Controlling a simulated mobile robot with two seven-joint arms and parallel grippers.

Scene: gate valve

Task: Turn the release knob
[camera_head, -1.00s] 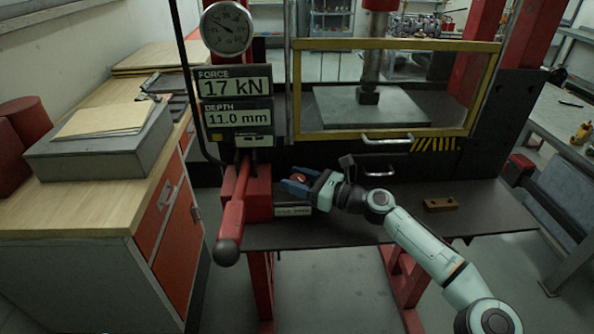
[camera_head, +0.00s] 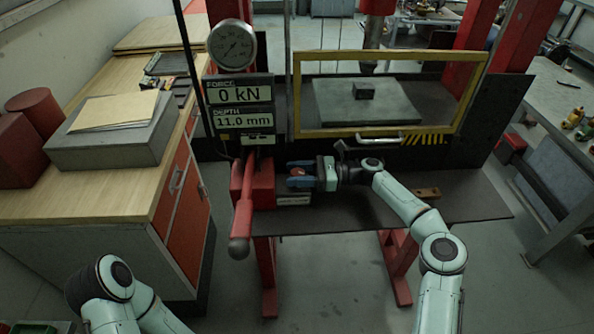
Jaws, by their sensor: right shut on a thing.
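The release knob (camera_head: 297,172) is a small red knob on the right side of the red pump block (camera_head: 262,187). My right gripper (camera_head: 297,176) reaches in from the right with its blue fingers around the knob, shut on it. The fingers hide part of the knob. The display (camera_head: 239,106) reads 0 kN and 11.0 mm. My left arm shows at the lower left, but its gripper is out of view.
A red lever (camera_head: 242,217) with a dark ball end slants down in front of the block. A yellow-framed guard (camera_head: 297,95) stands behind my right arm. A wooden bench (camera_head: 100,195) is at the left.

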